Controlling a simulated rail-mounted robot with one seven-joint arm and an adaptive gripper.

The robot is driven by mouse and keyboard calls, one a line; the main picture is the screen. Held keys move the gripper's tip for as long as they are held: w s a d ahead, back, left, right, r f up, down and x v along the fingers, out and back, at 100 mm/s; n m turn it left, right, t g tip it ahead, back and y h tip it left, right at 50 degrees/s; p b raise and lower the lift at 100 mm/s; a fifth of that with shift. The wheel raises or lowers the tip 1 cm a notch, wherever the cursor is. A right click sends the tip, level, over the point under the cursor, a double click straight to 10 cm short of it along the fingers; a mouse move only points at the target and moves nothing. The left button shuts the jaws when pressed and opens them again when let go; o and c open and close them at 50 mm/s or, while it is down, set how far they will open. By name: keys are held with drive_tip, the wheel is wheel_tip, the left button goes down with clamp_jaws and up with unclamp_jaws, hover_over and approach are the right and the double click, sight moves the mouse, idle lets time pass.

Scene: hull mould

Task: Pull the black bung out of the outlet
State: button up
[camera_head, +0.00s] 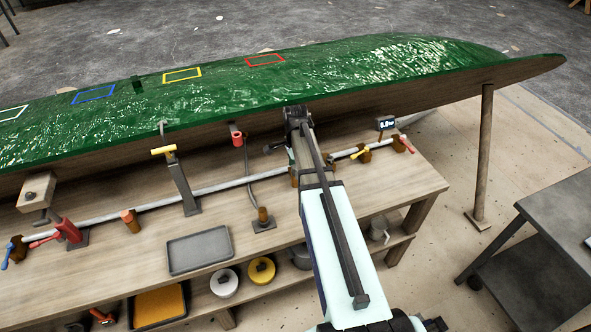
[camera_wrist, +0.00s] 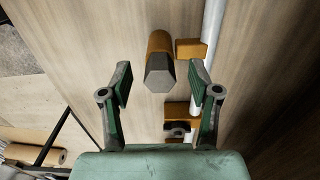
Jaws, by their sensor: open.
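In the wrist view, the black bung (camera_wrist: 160,82) shows as a dark, faceted plug at the near end of a brown-orange outlet (camera_wrist: 160,46). My gripper (camera_wrist: 159,72) is open, with one finger on each side of the bung. There is clear space between each finger and the bung, and I see no contact. How far the fingertips are from the bung in depth is hard to tell. In the head view, my arm covers the outlet area, and the bung cannot be made out there.
A pale pipe (camera_head: 235,184) with brown fittings runs along the bench (camera_head: 130,262). It also passes right of the outlet in the wrist view (camera_wrist: 213,35). The green hull (camera_head: 330,65) overhangs the bench.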

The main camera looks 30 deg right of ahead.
drive_tip(key=shift+f, duration=0.35)
drive_tip(key=c, duration=1)
drive_tip(key=shift+c, duration=0.2)
drive_tip(key=shift+r, duration=0.15)
